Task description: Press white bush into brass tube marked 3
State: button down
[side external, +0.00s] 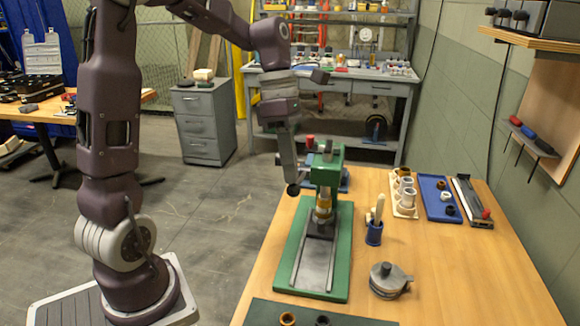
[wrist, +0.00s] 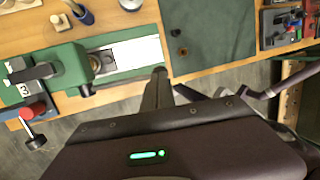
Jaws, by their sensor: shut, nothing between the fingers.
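A green press (side external: 327,170) stands on the wooden bench; in the wrist view (wrist: 58,65) its head carries a "3" tag. A brass-coloured tube (side external: 323,204) stands upright under the ram, but I cannot read a number on it or see whether a bush sits in its mouth. The press lever ends in a black ball knob (wrist: 35,142). My gripper (side external: 292,182) is shut and empty, pointing down beside the press. In the wrist view its fingertips (wrist: 160,73) are near the press base edge, apart from the knob. I cannot identify the white bush with certainty.
A cream rack (side external: 404,209) holds pale and dark rings. A blue tray (side external: 437,209) holds small parts. A blue cup (side external: 374,233) with tools and a grey round fixture (side external: 389,281) stand right of the press. A dark green mat (side external: 262,313) lies in front.

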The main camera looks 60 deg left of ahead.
jog(key=shift+s+d+f, duration=0.15)
jog(key=shift+f, duration=0.25)
jog(key=shift+s+d+f, duration=0.15)
jog(key=shift+f, duration=0.25)
